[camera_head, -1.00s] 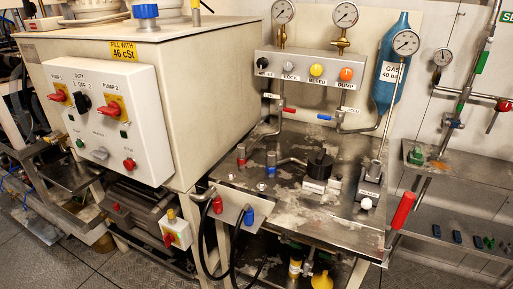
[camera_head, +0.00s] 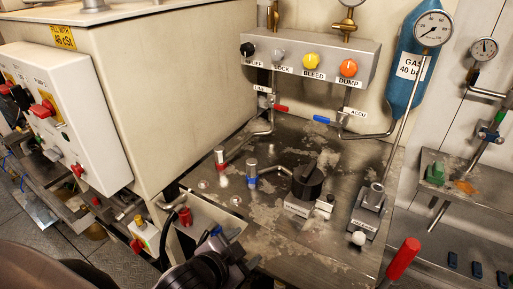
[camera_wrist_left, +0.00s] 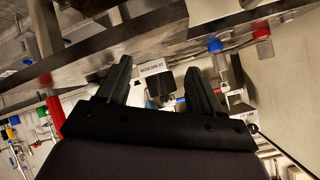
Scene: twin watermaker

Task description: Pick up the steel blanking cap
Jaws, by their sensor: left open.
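I cannot clearly make out the steel blanking cap in either view. A small pale round piece (camera_head: 203,184) lies on the left of the worn steel bench top (camera_head: 300,240); I cannot tell whether it is the cap. My left gripper (camera_head: 238,256) is at the bench's front left edge in the head view, dark and partly hiding the blue coupling. In the left wrist view its two fingers (camera_wrist_left: 155,88) are apart, with nothing held between them. A small dark fitting under a white label shows beyond the gap. My right gripper is not in view.
A red handle (camera_head: 403,259) rises at the right. The bench's front middle is clear.

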